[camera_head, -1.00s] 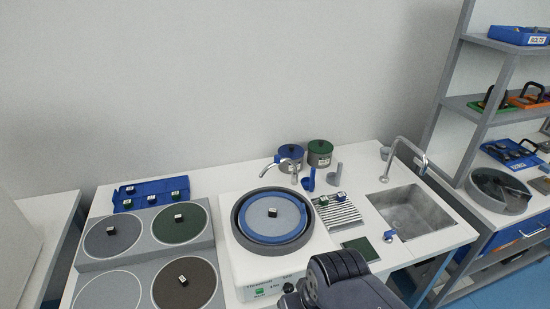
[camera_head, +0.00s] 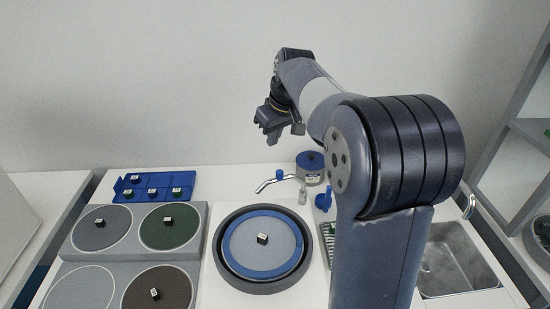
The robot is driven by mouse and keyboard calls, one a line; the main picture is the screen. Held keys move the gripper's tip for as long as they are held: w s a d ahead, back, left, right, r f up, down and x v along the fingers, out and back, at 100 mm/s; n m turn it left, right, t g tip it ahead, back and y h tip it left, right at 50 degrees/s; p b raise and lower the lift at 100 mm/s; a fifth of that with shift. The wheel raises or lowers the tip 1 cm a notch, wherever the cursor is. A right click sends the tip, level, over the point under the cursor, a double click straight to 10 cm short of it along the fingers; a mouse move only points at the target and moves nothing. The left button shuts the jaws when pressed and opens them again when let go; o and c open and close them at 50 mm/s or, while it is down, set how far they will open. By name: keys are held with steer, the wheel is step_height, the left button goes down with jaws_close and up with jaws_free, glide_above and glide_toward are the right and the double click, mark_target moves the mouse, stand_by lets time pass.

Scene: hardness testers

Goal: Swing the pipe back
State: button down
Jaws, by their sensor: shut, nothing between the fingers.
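The pipe (camera_head: 270,183) is a thin, curved metal spout at the back of the grinding wheel unit. Its free end points left and toward me, close to the back rim of the round bowl (camera_head: 214,257). A blue piece (camera_head: 280,174) shows at the pipe's middle. My gripper (camera_head: 270,136) is raised behind and above the pipe, against the wall in the picture. It is shut and empty, with a visible gap between it and the pipe. My arm comes in from the right.
A blue tray (camera_head: 164,183) and several round plates are at left. My arm hides part of the right side and sink (camera_head: 450,262).

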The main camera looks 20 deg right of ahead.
mark_target(277, 172)
steer(key=w+p+x, duration=0.1)
steer(key=p+x, duration=0.1)
steer(key=x, duration=0.8)
steer(key=shift+s+d+r+p, duration=0.15)
steer(key=shift+s+d, duration=0.25)
steer(key=shift+s, duration=0.6)
steer(key=shift+s+d+p, duration=0.2)
steer(key=shift+s+d, duration=0.2)
steer(key=shift+s, duration=0.55)
steer(key=shift+s+n+y+b, duration=0.4)
steer(key=shift+s+n+b, duration=0.45)
steer(key=shift+n, duration=0.25)
steer(key=shift+s+d+n+g+y+b, duration=0.15)
steer(key=shift+s+d+n+g+b, duration=0.05)
steer(key=shift+s+n+b, duration=0.4)
steer(key=shift+s+d+n+g+y+b, duration=0.2)
steer(key=shift+s+n+b, duration=0.25)
steer(key=shift+s+n, duration=0.2)
steer(key=shift+s, duration=0.1)
